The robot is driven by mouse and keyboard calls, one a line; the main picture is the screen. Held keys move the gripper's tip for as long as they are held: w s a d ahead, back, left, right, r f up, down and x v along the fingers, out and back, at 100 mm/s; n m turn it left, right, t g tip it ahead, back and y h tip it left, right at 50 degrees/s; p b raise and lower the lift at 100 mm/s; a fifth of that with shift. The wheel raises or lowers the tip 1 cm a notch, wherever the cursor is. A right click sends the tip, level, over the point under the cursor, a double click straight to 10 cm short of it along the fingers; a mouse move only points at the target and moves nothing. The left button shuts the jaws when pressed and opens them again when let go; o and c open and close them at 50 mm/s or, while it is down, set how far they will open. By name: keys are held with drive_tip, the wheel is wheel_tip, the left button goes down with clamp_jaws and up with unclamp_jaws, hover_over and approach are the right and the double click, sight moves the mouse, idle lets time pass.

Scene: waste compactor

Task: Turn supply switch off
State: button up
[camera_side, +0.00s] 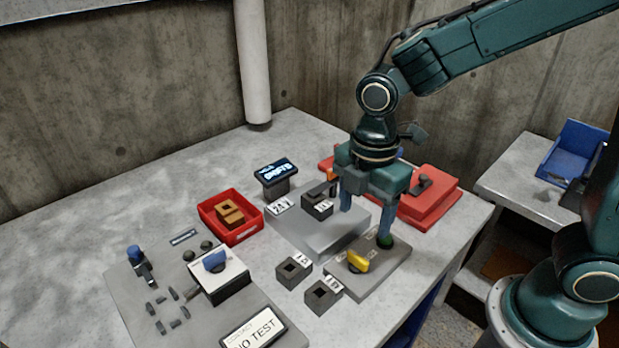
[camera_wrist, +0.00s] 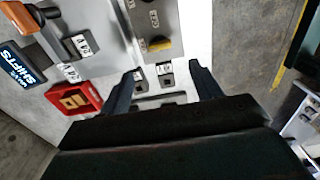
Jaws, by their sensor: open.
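A yellow rotary switch (camera_side: 358,261) sits on a grey plate (camera_side: 372,280) at the front right of the table in the side view. It also shows in the wrist view (camera_wrist: 160,44), beyond my fingertips. A blue switch (camera_side: 215,261) sits on a white-topped black box at the front left. No readable label tells which one is the supply switch. My gripper (camera_side: 365,218) points down above the table, behind the yellow switch in the side view.
Two small dark sockets (camera_side: 293,271) stand left of the yellow switch. A red bin (camera_side: 228,232) holds a tan block. A raised grey block (camera_side: 310,228), a small display (camera_side: 275,172) and a red unit (camera_side: 425,205) stand behind. The table's back left is clear.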

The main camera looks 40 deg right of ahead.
sight(358, 256)
wheel_tip(358, 256, down, 11)
drive_tip(key=shift+r, duration=0.15)
idle(0.4)
drive_tip(key=shift+c, duration=0.2)
drive_tip(key=c, duration=0.9)
